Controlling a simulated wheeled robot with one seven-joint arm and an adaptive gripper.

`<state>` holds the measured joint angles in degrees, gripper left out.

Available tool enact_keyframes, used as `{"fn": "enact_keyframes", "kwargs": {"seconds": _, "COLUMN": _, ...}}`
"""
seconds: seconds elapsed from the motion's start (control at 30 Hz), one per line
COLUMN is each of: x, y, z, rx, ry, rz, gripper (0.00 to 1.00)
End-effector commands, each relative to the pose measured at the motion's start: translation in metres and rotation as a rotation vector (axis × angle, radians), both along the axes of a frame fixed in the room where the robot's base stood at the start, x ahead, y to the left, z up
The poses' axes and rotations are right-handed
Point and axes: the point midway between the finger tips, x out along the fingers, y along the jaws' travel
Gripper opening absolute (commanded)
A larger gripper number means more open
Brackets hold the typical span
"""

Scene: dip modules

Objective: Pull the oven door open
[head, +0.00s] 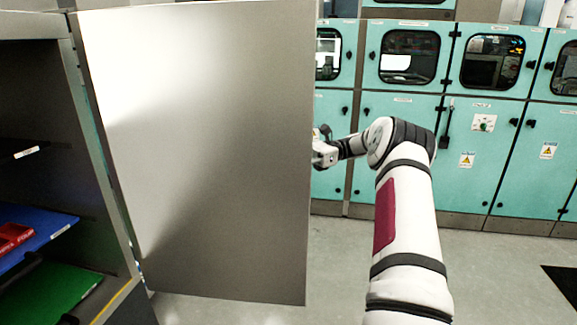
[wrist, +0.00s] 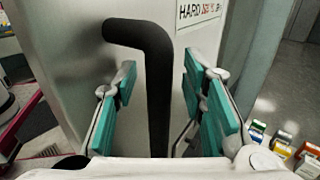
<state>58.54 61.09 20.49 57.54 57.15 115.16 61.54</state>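The oven door (head: 205,150) is a large grey panel that stands swung open, out from the oven body (head: 102,170) at the left. In the wrist view the door (wrist: 75,60) fills the left and middle, with a black bar handle (wrist: 158,95) bent at its top. My gripper (wrist: 159,88) has its teal pads on either side of the handle, with visible gaps, so it is open around the bar. In the head view my gripper (head: 322,152) is at the door's right edge, partly hidden behind it.
Inside the oven are dark shelves, a blue tray (head: 40,232), a green tray (head: 50,295) and a red item (head: 12,237). Teal cabinets (head: 400,120) line the back. Several small boxes (wrist: 281,150) show at the wrist view's right.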

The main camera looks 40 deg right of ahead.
Motion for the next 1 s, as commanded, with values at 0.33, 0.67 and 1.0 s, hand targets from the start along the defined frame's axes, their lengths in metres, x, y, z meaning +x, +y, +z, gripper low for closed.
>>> {"fn": "enact_keyframes", "kwargs": {"seconds": 0.33, "x": 0.0, "y": 0.0, "z": 0.063, "rx": -0.002, "ry": -0.005, "rz": 0.0, "gripper": 0.38}}
{"fn": "enact_keyframes", "kwargs": {"seconds": 0.67, "x": 0.0, "y": 0.0, "z": 0.089, "rx": 0.0, "ry": -0.002, "rz": 0.0, "gripper": 0.38}}
{"fn": "enact_keyframes", "kwargs": {"seconds": 1.0, "x": 0.0, "y": 0.0, "z": 0.089, "rx": 0.0, "ry": -0.001, "rz": 0.0, "gripper": 0.38}}
